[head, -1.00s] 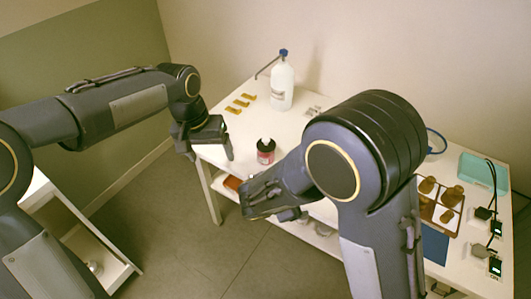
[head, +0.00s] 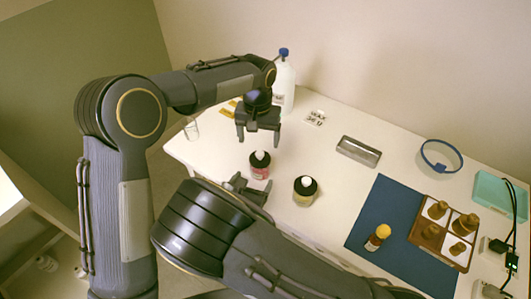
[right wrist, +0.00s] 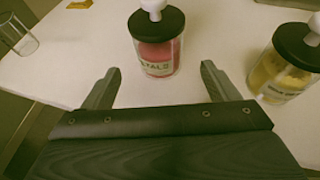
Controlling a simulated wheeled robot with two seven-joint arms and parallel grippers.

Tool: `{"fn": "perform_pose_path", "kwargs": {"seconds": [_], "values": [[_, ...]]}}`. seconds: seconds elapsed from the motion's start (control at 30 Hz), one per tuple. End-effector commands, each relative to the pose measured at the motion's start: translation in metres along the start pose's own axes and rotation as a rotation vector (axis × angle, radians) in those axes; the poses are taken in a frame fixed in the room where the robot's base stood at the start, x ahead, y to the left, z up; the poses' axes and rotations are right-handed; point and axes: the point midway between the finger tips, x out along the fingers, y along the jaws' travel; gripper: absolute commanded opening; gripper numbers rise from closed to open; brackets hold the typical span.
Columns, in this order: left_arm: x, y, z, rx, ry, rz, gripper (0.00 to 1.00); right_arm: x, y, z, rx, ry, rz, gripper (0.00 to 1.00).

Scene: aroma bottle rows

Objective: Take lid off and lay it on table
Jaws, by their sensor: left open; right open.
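A jar with pink-red contents (head: 260,172) and a black lid with a white knob (head: 260,158) stands upright near the table's left front edge. In the right wrist view the closed jar (right wrist: 158,58) stands ahead of the fingers, roughly centred between them. A second jar with yellowish contents (head: 303,198) and a similar lid (head: 305,185) stands to its right. My left gripper (head: 259,139) is open, pointing down, apparently above and behind the pink-red jar. My right gripper (head: 253,187) is open and empty, low in front of that jar, partly hidden by my arm.
A large white bottle with a blue cap (head: 284,85) stands at the back. A clear glass (head: 191,128) is at the left edge.

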Motion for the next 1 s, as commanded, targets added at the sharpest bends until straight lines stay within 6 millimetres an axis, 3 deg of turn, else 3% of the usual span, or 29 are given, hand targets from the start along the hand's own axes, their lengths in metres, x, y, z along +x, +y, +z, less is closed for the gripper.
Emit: {"fn": "perform_pose_path", "kwargs": {"seconds": [0.17, 0.6, 1.0], "values": [[0.001, 0.001, 0.000, 0.001, -0.001, -0.001, 0.78, 0.011, 0.000, 0.000, -0.005, -0.003, 0.001, 0.81], [0.001, 0.000, 0.000, 0.000, -0.001, -0.001, 0.78, 0.071, 0.000, -0.001, -0.003, -0.001, 0.001, 0.81], [0.001, 0.000, 0.000, 0.000, 0.000, -0.001, 0.78, 0.078, 0.001, 0.000, -0.003, -0.002, 0.002, 0.80]]}}
